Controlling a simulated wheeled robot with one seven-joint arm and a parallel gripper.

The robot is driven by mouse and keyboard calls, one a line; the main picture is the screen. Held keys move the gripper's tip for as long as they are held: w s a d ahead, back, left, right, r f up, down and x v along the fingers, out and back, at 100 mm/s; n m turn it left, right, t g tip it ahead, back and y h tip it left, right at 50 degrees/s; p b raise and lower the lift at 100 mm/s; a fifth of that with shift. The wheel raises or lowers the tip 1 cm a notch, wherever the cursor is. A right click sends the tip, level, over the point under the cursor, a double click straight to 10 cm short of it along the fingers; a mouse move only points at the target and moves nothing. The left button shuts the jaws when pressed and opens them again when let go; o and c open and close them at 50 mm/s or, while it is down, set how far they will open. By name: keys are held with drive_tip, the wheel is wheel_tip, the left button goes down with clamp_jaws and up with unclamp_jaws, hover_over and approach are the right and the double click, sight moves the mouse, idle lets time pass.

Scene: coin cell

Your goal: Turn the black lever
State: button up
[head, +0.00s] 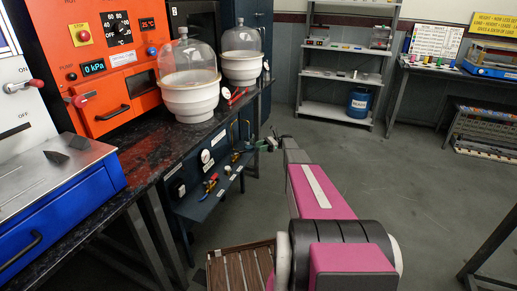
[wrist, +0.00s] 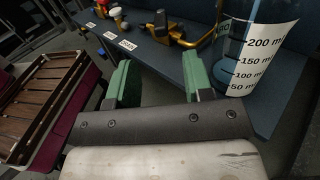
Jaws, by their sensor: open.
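The black lever (wrist: 160,20) shows at the top of the wrist view. It sits on a brass valve body on a dark blue shelf, beyond my fingertips. My gripper (wrist: 158,80) has two green fingers spread apart with nothing between them. The fingers are apart from the lever. In the head view my gripper (head: 266,144) is small, at the right side of the low shelf under the bench. The lever is too small there to make out clearly.
A graduated clear vessel (wrist: 258,50) stands close to the right of my fingers. Red, yellow and blue valves (wrist: 118,14) sit left of the lever. White labels (wrist: 127,44) line the shelf edge (head: 216,192). The bench (head: 150,155) overhangs the shelf.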

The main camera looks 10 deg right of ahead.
drive_tip(key=c, duration=0.8)
drive_tip(key=shift+s+a+r+n, duration=0.2)
drive_tip(key=shift+s+a+n, duration=0.1)
drive_tip(key=shift+n, duration=0.2)
clamp_jaws()
drive_tip(key=n+t+h, duration=0.3)
drive_tip(key=n+h, duration=0.2)
drive_tip(key=n, duration=0.6)
approach(242, 151)
drive_tip(key=s+a+f, duration=0.2)
drive_tip(key=s+r+n+t+h, duration=0.55)
drive_tip(key=s+n+h, duration=0.2)
drive_tip(key=n, duration=1.55)
drive_tip(key=shift+g, duration=0.35)
drive_tip(key=w+a+f, duration=0.1)
drive_tip(key=w+f, duration=0.1)
drive_tip(key=w+a+f, duration=0.2)
drive_tip(key=w, duration=0.1)
drive_tip(key=w+a+f, duration=0.1)
drive_tip(key=w+f, duration=0.1)
drive_tip(key=f, duration=0.1)
drive_tip(key=shift+w+a+f, duration=0.1)
drive_tip(key=shift+w+a, duration=0.05)
drive_tip(key=shift+w, duration=0.1)
